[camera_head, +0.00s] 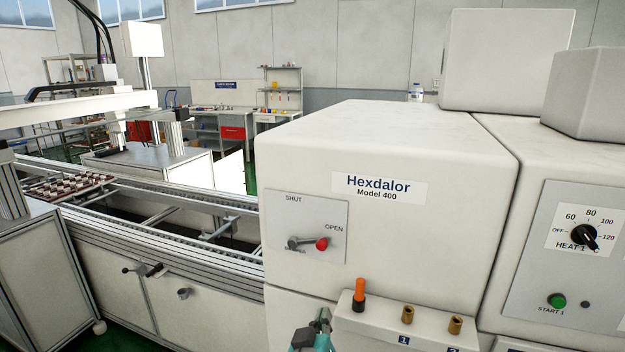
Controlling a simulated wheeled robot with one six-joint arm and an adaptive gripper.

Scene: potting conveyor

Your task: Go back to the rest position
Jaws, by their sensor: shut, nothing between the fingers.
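My gripper (320,322) shows at the bottom centre, with only its dark fingers and a teal part in view. The fingers are shut and hold nothing. It is in front of the white machine (400,150) labelled Hexdalor Model 400, just left of a small white ledge (395,325). The rest of my arm is below the picture edge.
The machine has a red-knobbed lever (321,244) near OPEN. An orange-and-black plug (359,293) and two brass fittings (407,314) stand on the ledge. A heat dial (583,237) and green button (557,301) are right. A conveyor (190,225) carrying a filled tray (68,187) runs left.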

